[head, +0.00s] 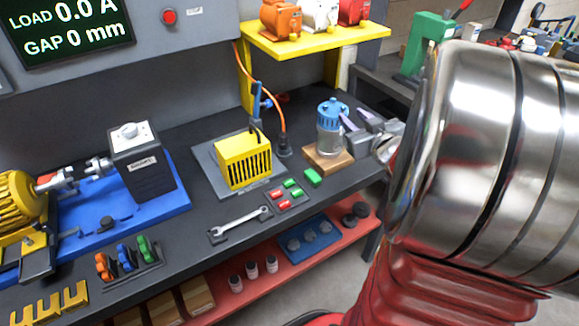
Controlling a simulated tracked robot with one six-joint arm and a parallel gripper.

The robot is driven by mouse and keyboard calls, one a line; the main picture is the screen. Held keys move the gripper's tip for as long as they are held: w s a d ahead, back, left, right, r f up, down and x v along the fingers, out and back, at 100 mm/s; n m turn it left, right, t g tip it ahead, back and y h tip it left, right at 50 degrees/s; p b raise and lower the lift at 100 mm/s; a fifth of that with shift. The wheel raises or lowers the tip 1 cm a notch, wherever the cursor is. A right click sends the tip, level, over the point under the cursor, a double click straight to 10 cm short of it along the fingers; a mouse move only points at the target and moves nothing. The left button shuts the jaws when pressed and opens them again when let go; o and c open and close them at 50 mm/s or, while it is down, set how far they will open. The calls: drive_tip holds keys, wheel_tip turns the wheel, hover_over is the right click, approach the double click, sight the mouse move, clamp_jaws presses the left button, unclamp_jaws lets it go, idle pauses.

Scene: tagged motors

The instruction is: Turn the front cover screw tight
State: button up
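My gripper (358,119) reaches in from the right, its two fingers spread apart with nothing seen between them. It is just right of a clear jar with a blue top (329,130) on a wooden block (327,162); I cannot tell if it touches the jar. A yellow motor (14,203) lies at the far left, beside a dark box (142,165) on a blue plate (170,197). A yellow slotted housing (244,166) stands on a grey plate (204,158) mid-bench. I cannot make out a front cover screw on any of them.
A wrench (238,226) and small red and green blocks lie at the front of the dark bench. A yellow shelf (312,43) with small motors stands behind. A lower red shelf (290,263) holds small parts. My large arm links hide the right side.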

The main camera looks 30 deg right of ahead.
drive_tip(key=s+a+g+y, duration=0.1)
drive_tip(key=s+a+g, duration=0.2)
drive_tip(key=a, duration=0.9)
drive_tip(key=s+a+g, duration=0.4)
drive_tip(key=a, duration=0.7)
drive_tip(key=shift+s+a+m+y, duration=0.25)
drive_tip(key=shift+a+m+y, duration=0.05)
drive_tip(key=shift+a+y, duration=0.1)
drive_tip(key=shift+c, duration=0.4)
